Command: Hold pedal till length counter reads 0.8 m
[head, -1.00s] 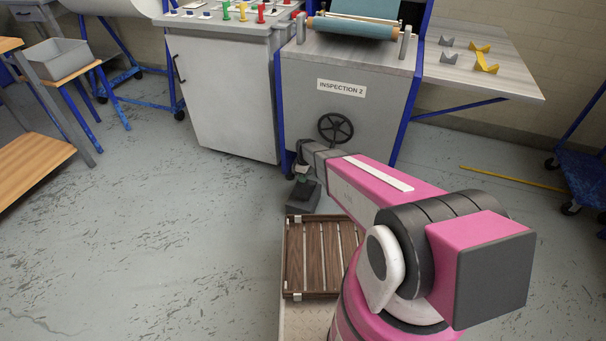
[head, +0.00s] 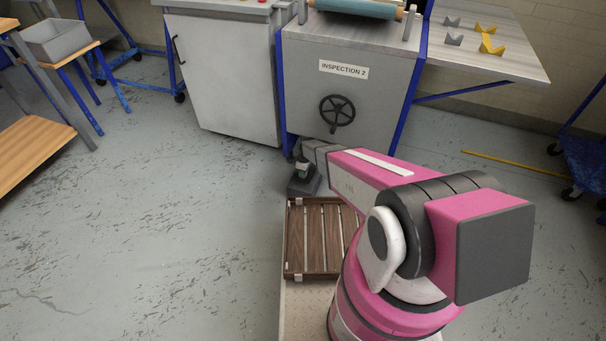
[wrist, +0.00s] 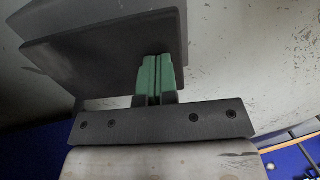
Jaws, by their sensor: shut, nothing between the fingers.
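The pedal (head: 304,187) is a dark grey block on the floor in front of the inspection machine, just beyond my base. In the wrist view its dark plate (wrist: 100,55) fills the upper left, behind the fingers. My gripper (head: 302,167) points down over the pedal. Its green fingers (wrist: 156,74) are shut together with nothing between them, and their tips overlap the pedal plate. I cannot tell whether they touch or press it. No length counter reading is visible in either current view.
The inspection machine (head: 360,99) has a handwheel (head: 337,111) and a fabric roll (head: 354,8) on top. A grey cabinet (head: 222,76) stands left of it. A slatted wooden rack (head: 303,274) lies on my base. The floor at left is clear.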

